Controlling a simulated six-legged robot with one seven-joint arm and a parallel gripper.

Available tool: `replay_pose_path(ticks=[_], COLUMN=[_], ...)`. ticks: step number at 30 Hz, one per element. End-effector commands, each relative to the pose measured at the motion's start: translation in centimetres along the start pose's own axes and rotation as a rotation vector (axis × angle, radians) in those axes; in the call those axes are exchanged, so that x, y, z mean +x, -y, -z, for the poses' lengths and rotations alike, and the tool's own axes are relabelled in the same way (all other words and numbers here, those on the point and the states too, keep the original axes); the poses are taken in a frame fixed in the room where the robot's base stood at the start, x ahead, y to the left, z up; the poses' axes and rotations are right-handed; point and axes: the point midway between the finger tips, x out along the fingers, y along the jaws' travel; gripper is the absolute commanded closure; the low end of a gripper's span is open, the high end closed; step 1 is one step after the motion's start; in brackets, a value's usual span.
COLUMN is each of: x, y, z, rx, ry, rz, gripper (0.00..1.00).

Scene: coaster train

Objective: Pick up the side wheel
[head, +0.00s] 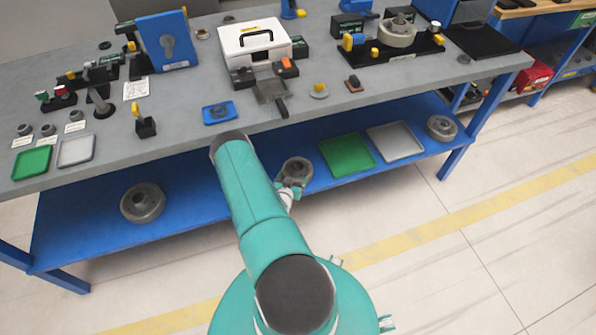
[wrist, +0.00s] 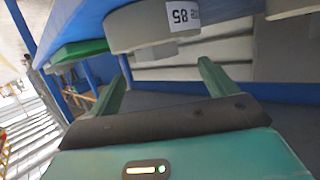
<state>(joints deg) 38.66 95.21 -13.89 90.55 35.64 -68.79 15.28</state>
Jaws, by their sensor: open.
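Several grey side wheels lie on the blue lower shelf in the head view: one at the left (head: 143,204), one at the middle (head: 299,168) by my gripper, and one at the far right (head: 441,127). My gripper (head: 291,188) is at the near side of the middle wheel, partly hidden by my arm. In the wrist view, a grey wheel with a white label, printed upside down in the picture, (wrist: 155,27) is just beyond my open fingers (wrist: 163,80). The fingers are apart with nothing held between them. I cannot tell whether they touch the wheel.
The blue lower shelf (head: 80,225) also holds a green tray (head: 346,154) and a grey tray (head: 395,141) to the right of the middle wheel. The grey worktop (head: 180,120) overhangs the shelf and carries many parts. The floor in front is clear.

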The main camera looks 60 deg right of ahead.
Motion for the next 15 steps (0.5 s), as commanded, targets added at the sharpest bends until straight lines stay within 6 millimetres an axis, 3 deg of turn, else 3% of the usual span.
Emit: replay_pose_path(ticks=[10, 15], x=[4.6, 5.9], y=[-0.4, -0.3], z=[0.1, 0.2], rx=[0.003, 0.001], ry=[-0.001, 0.0], rz=[0.0, 0.0], gripper=[0.15, 0.15])
